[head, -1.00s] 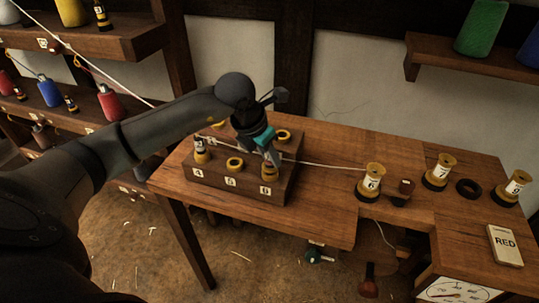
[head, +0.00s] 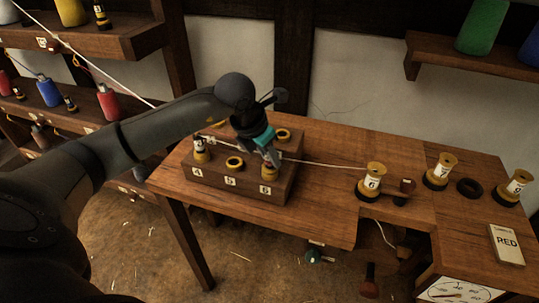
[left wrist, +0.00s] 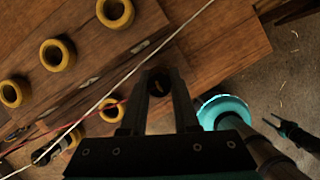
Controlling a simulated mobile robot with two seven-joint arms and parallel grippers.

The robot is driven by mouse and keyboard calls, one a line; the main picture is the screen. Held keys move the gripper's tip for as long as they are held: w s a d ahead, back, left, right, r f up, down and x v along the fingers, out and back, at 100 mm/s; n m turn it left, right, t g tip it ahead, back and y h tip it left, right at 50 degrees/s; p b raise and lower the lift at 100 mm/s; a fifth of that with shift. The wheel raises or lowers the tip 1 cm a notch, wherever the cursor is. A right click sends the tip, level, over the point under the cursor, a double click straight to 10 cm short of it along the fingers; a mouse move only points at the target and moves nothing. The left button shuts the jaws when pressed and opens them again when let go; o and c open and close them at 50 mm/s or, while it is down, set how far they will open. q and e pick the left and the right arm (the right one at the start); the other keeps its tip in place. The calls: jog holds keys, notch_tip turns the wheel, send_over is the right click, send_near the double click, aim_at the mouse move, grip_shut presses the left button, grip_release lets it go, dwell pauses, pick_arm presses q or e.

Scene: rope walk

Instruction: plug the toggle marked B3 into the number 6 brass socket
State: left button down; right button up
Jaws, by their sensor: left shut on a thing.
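The wooden socket block (head: 214,181) stands on the bench with brass rings and number plates 4, 5 and 6 along its front. The number 6 socket (head: 269,174) is at its front right corner. My left gripper (head: 271,156) points down right over that socket. It is shut on a small dark toggle, seen end-on between the fingers in the left wrist view (left wrist: 158,84). Its marking is not readable, and I cannot tell whether its tip is inside the ring. Another toggle (head: 200,148) stands upright in the number 4 socket. My right gripper is out of view.
A pale cord (head: 325,163) crosses the block top to the bobbin marked 6 (head: 373,178). More bobbins (head: 439,171), a dark ring (head: 469,189) and a RED card (head: 506,245) are at the right. The number 5 socket (head: 234,162) is empty.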

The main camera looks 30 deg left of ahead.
pick_arm(q)
jog(key=shift+f, duration=0.35)
jog(key=c, duration=0.9)
grip_release()
jog(key=shift+c, duration=0.2)
jog(key=p+v, duration=0.6)
jog(key=v, duration=0.5)
jog(key=shift+s, duration=0.1)
